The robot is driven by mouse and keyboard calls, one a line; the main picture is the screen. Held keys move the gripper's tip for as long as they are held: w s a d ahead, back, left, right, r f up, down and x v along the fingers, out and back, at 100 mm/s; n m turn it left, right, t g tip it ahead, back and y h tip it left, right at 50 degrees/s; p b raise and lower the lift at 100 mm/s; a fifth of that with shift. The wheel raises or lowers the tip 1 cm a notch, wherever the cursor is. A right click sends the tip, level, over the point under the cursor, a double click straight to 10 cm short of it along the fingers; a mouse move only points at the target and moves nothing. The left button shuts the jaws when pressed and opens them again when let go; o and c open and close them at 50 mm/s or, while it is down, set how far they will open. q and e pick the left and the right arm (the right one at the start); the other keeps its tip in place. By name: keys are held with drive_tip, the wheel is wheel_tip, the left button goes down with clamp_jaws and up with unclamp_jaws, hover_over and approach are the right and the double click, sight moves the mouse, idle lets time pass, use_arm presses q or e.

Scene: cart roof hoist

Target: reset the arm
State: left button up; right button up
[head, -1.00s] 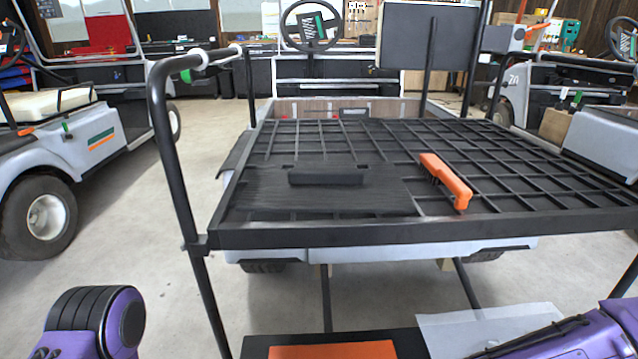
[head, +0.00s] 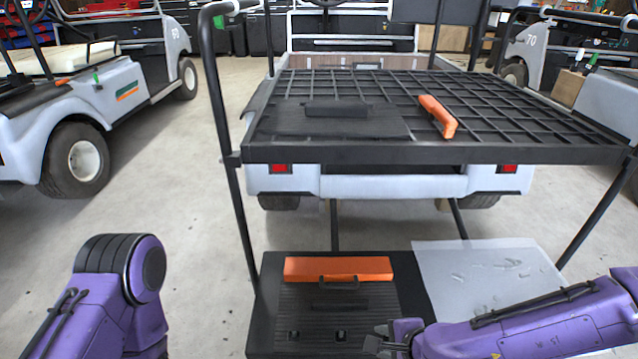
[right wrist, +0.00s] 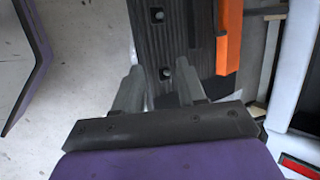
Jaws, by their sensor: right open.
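My right arm (head: 530,325) reaches in from the lower right in the head view, over the front of the low black platform. My right gripper (right wrist: 158,88) is open in the right wrist view, its two grey fingers apart. A ridged black panel (right wrist: 160,40) with small bolts shows beyond and between them; I cannot tell whether they touch it. In the head view the same gripper (head: 382,340) is small, beside the ridged panel (head: 330,310) on the platform. My left arm (head: 110,300) is folded at the lower left; its gripper is not in view.
Below are an orange block (head: 338,268) and a white sheet (head: 490,275). Black posts (head: 222,110) rise at the left. Floor (head: 150,205) is clear at left.

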drive_tip(key=s+d+f+n+g+h, duration=0.3)
drive_tip(key=s+d+f+n+h, duration=0.55)
drive_tip(key=s+d+f, duration=0.9)
wheel_tip(320, 180, up, 34)
drive_tip(key=a+n+y+p, duration=0.1)
drive_tip(key=p, duration=3.2)
drive_tip(key=shift+s+y, duration=0.35)
drive_tip(key=shift+s, duration=0.05)
